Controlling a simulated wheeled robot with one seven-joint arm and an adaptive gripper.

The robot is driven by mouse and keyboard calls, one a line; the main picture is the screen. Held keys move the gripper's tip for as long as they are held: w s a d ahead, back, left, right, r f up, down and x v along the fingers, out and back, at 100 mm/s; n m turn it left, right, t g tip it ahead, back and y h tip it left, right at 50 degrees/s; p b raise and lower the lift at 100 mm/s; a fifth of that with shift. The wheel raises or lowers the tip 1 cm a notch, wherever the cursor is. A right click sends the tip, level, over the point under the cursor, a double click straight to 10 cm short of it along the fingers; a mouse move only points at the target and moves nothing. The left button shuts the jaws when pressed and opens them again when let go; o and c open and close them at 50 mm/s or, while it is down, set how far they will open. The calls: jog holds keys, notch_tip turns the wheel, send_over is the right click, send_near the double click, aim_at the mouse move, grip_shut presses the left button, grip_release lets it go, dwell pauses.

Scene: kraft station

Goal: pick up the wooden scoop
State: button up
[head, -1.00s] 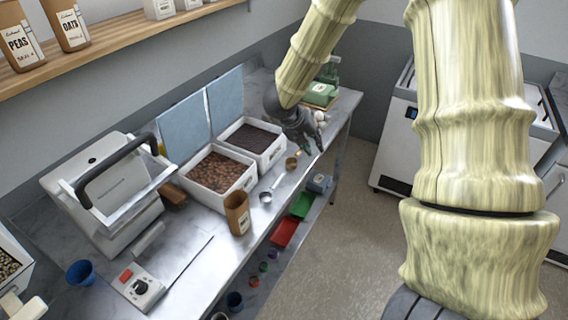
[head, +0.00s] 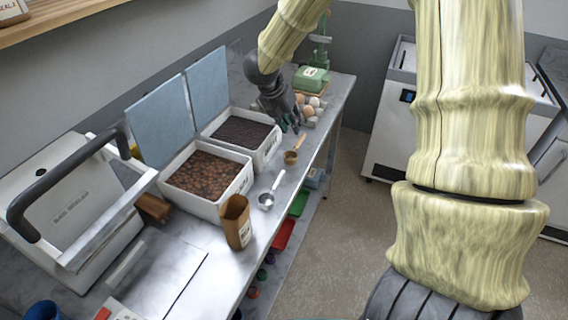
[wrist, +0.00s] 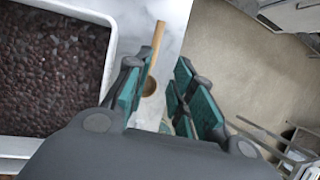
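The wooden scoop (head: 291,157) lies on the steel counter, near its front edge and beside the bin of dark beans. In the wrist view its light wooden handle (wrist: 157,44) points up the picture, and its round bowl shows between my fingers. My gripper (head: 289,128) is over the counter by the scoop, with its fingers pointing down. In the wrist view my gripper (wrist: 160,92) has its green-padded fingers apart, with the scoop in line with the gap. I see no finger closed on it. The height above the scoop is hard to judge.
A bin of dark beans (head: 270,158) and a bin of brown beans (head: 213,210) are to the left. Eggs (head: 309,108) sit behind my gripper. Floor is open to the right.

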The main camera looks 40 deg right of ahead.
aim_at(298, 142)
jog(key=x, duration=0.2)
jog(key=p+x, duration=0.1)
jog(key=x, duration=0.1)
jog(key=shift+w+a+f, duration=0.2)
jog(key=shift+w+a, duration=0.1)
jog(key=shift+s+d+f, duration=0.1)
jog(key=shift+d+f, duration=0.15)
jog(key=shift+f, duration=0.25)
jog(key=shift+p+x, duration=1.1)
jog(key=shift+x, duration=1.5)
jog(key=shift+w, duration=0.2)
grip_shut()
